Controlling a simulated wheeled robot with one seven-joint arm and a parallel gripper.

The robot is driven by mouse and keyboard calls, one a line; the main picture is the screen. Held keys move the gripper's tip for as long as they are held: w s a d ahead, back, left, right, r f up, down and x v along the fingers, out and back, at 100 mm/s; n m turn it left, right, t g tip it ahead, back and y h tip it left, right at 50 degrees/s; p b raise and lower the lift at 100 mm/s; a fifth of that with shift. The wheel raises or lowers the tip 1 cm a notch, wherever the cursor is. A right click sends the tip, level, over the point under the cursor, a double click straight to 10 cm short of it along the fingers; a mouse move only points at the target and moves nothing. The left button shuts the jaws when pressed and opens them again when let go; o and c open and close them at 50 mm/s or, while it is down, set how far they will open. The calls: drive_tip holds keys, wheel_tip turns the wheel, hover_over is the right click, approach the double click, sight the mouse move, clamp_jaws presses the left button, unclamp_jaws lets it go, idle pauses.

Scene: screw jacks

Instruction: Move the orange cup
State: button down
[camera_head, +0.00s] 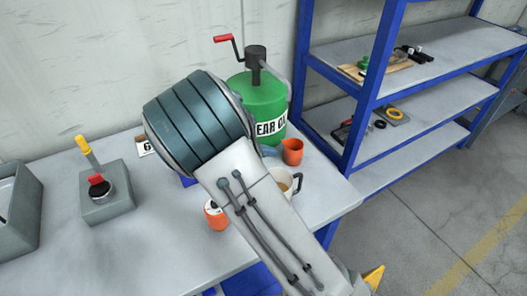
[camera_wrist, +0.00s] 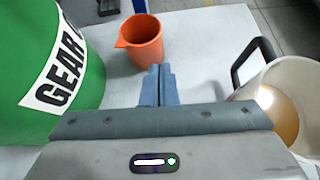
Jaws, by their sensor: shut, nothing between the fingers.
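The orange cup (camera_head: 292,151) stands upright on the table beside the green gear oil can, near the table's right end. In the wrist view the orange cup (camera_wrist: 141,40) shows its open rim and a small spout, just beyond my fingertips. In the head view my arm hides most of the gripper. A second orange item (camera_head: 216,215) with a pale label stands left of my arm; it is partly hidden.
The green gear oil can (camera_head: 262,100) stands left of the cup. A white mug (camera_wrist: 283,98) with tan liquid is close at the gripper's right. A grey box with a lever (camera_head: 107,205) stands on the table's left. Blue shelves (camera_head: 400,135) stand at the right.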

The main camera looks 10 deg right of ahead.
sight(300, 152)
drive_tip(key=d, duration=0.2)
drive_tip(key=w+d+f+p, duration=0.1)
drive_tip(key=d, duration=0.1)
drive_tip(key=w+d, duration=0.1)
drive_tip(key=d, duration=0.2)
drive_tip(key=shift+w+f, duration=0.15)
drive_tip(key=shift+f, duration=0.1)
drive_tip(key=shift+s+f, duration=0.15)
drive_tip(key=shift+s, duration=0.05)
drive_tip(key=shift+s, duration=0.1)
